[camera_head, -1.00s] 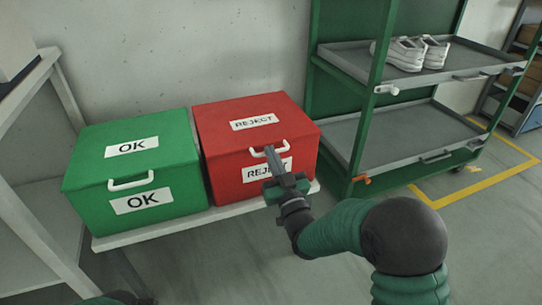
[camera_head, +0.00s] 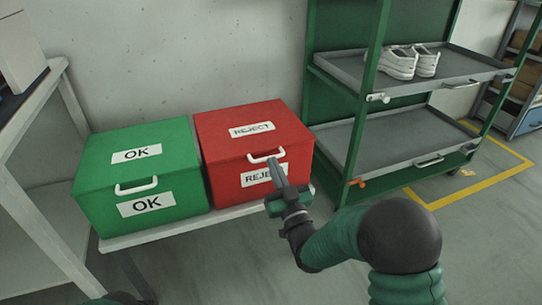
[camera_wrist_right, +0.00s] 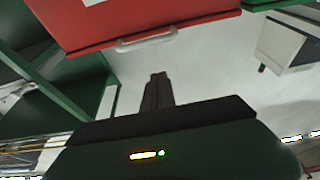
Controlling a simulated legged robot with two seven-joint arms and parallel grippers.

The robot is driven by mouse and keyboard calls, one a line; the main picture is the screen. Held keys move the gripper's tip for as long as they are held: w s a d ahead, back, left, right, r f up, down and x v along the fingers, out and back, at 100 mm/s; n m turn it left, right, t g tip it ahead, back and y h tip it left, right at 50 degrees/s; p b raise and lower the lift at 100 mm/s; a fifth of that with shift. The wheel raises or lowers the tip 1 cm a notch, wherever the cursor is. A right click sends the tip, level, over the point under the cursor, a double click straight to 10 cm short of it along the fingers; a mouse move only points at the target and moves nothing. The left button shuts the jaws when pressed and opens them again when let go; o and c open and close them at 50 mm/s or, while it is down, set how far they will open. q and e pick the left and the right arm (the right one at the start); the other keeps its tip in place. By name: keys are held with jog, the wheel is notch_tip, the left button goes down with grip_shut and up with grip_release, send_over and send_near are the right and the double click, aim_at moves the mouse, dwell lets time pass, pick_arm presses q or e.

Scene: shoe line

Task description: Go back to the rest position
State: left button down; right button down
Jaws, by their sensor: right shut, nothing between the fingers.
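My right gripper (camera_head: 276,172) is shut and empty. In the head view it points up in front of the red REJECT box (camera_head: 252,134), overlapping its front label near the white handle (camera_head: 266,156). In the right wrist view the shut fingers (camera_wrist_right: 158,82) stand below the red box (camera_wrist_right: 140,20) and its white handle (camera_wrist_right: 147,41), with a gap between in the picture. The green OK box (camera_head: 140,172) stands to the left. Both boxes have their lids shut. My left gripper's fingers are not in view; only a dark part of my body shows at the lower left edge.
The boxes stand on a white bench (camera_head: 160,233). A green rack (camera_head: 365,110) with grey shelves stands at the right, with white shoes (camera_head: 412,61) on its upper shelf. A white table frame (camera_head: 40,215) is at the left. Floor at the lower right is clear.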

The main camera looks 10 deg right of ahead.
jog(key=s+d+f+m+g+h+p, duration=0.1)
jog(key=s+d+f+g+h+p, duration=0.35)
jog(key=s+f+g, duration=0.7)
jog(key=s+d+m+g+p, duration=0.15)
jog(key=s+g, duration=0.25)
jog(key=s, duration=0.4)
jog(key=s+d+g+p, duration=0.2)
jog(key=s+d+g, duration=0.1)
jog(key=s, duration=0.6)
jog(key=w+p+v, duration=0.2)
jog(key=p+v, duration=0.9)
jog(key=p, duration=0.1)
jog(key=w+r+p+v, duration=0.1)
jog(key=w+p+v, duration=0.2)
jog(key=p+v, duration=0.9)
jog(key=w+d+r+p+v, duration=0.1)
jog(key=w+p+v, duration=0.2)
jog(key=p+v, duration=0.9)
jog(key=shift+w+a, duration=0.3)
jog(key=shift+w, duration=0.05)
